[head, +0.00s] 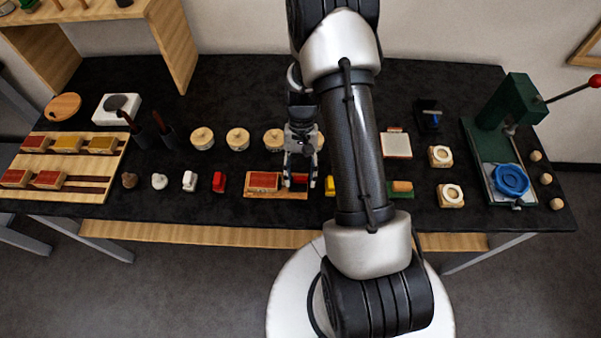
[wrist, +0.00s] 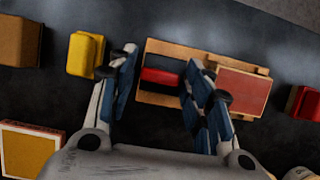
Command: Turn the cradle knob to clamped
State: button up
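The cradle is a light wooden base (wrist: 170,98) with a red-topped block (wrist: 243,85) on one side and a red bar-shaped part (wrist: 160,77), apparently the knob, on the other. In the head view the cradle's red block (head: 264,181) sits near the front edge of the bench. My gripper (head: 300,180) points down over the cradle's right end. In the wrist view my gripper (wrist: 162,60) is open, one finger on either side of the red bar. I cannot tell whether the fingers touch it. No clamp marking is readable.
A yellow piece (wrist: 86,54) and a red piece (head: 219,182) stand close to either side of the cradle. Round wooden-topped pots (head: 237,139) stand behind. A green press (head: 505,105) is at the right. A block tray (head: 60,165) is at the left.

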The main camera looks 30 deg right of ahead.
jog(key=shift+o, duration=0.6)
jog(key=shift+r, duration=0.1)
jog(key=shift+w+d+r, duration=0.15)
jog(key=shift+w+r, duration=0.05)
jog(key=shift+r, duration=0.1)
jog(key=v, duration=1.1)
jog(key=shift+r, duration=0.1)
